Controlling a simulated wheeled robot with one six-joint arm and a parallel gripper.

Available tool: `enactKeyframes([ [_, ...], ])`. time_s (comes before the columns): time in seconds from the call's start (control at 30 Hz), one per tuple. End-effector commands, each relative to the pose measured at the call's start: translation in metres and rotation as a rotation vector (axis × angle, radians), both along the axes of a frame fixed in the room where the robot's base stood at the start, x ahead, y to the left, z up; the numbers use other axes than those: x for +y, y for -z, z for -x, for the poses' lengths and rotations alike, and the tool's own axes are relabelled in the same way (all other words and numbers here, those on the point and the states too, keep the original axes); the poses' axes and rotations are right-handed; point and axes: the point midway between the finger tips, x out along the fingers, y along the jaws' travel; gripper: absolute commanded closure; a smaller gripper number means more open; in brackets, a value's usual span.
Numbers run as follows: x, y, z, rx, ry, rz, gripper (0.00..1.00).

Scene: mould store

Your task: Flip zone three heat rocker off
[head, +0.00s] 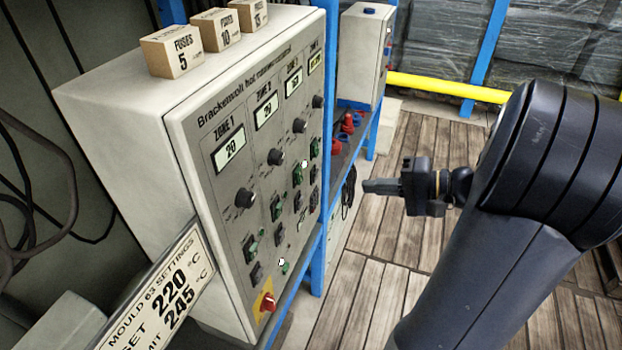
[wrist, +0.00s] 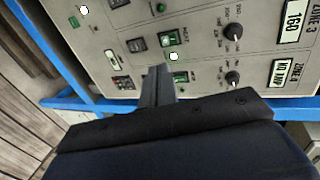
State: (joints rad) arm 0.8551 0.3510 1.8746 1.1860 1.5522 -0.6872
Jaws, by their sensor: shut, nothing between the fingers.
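The grey control panel (head: 222,190) has columns of knobs and switches marked by zone. In the wrist view the zone 3 display (wrist: 292,14) and zone 3 knob (wrist: 232,33) are at the upper right. In line with that knob is a green-and-dark rocker (wrist: 172,38), seemingly the zone 3 heat rocker; it also shows in the head view (head: 298,174). I cannot tell which way it is tipped. My gripper (head: 368,186) is shut and empty, apart from the panel on its right in the head view. In the wrist view its fingertips (wrist: 158,73) overlap the panel just below that rocker.
Neighbouring rockers sit close, including a zone 4 one (wrist: 180,77). A red rotary switch (head: 268,301) is at the panel's lower corner. Fuse boxes (head: 172,50) stand on top. A blue post (head: 326,100) rises beyond the panel. A settings card (head: 158,300) sticks out in front.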

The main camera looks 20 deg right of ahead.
Motion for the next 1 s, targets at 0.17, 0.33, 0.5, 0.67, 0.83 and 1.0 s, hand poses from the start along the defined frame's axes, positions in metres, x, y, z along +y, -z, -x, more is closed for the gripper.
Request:
enactKeyframes([
  [0.17, 0.000, 0.000, 0.000, 0.000, 0.000, 0.000, 1.00],
  [0.33, 0.004, 0.001, -0.003, 0.001, -0.002, 0.000, 1.00],
  [0.5, 0.021, 0.007, -0.014, 0.001, -0.005, -0.001, 1.00],
  [0.67, 0.044, 0.015, -0.030, 0.002, -0.007, -0.001, 1.00],
  [0.83, 0.067, 0.025, -0.048, 0.002, -0.005, -0.002, 1.00],
  [1.0, 0.089, 0.033, -0.063, 0.003, -0.004, -0.001, 1.00],
])
